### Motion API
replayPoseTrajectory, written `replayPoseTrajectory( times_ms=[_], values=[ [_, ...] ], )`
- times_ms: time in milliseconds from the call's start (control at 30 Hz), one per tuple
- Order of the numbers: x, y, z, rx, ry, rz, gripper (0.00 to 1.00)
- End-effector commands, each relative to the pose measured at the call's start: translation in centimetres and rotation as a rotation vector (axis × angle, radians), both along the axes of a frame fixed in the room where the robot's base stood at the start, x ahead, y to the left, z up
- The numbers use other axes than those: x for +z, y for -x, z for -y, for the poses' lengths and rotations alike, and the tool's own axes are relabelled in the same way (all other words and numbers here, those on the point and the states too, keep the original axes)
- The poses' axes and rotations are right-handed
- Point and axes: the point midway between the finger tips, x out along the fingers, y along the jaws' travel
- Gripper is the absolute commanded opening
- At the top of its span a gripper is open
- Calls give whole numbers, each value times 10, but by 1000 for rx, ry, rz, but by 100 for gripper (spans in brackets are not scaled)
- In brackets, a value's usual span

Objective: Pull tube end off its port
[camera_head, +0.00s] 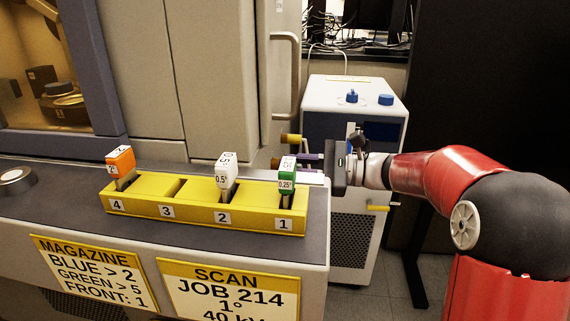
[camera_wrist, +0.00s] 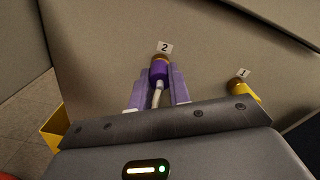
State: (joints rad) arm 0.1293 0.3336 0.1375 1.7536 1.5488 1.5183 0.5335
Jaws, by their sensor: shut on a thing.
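In the wrist view a purple tube end (camera_wrist: 158,71) with a pale tube (camera_wrist: 157,92) sits against a brass-coloured port (camera_wrist: 162,57) under the label 2 on a beige panel. No gap shows between tube end and port. The lilac fingers of my gripper (camera_wrist: 159,88) lie on both sides of the tube end, shut on it. In the head view my gripper (camera_head: 312,160) reaches left from my red arm, level with the brass-coloured stubs on the machine's side. The tube end is hard to make out there.
A yellow port (camera_wrist: 243,90) labelled 1 is to the right in the wrist view. A yellow magazine (camera_head: 200,208) with orange, white and green pieces stands on the ledge close to my gripper. A white cabinet (camera_head: 355,96) with blue knobs stands behind my wrist.

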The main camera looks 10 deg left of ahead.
Motion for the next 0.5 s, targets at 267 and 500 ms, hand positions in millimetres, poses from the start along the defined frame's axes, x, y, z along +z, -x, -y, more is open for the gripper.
replayPoseTrajectory(
  times_ms=[267, 500],
  values=[
    [0, 0, 4, 0, 0, 0, 0],
    [0, 0, 9, 0, 1, 0, 0]
  ],
)
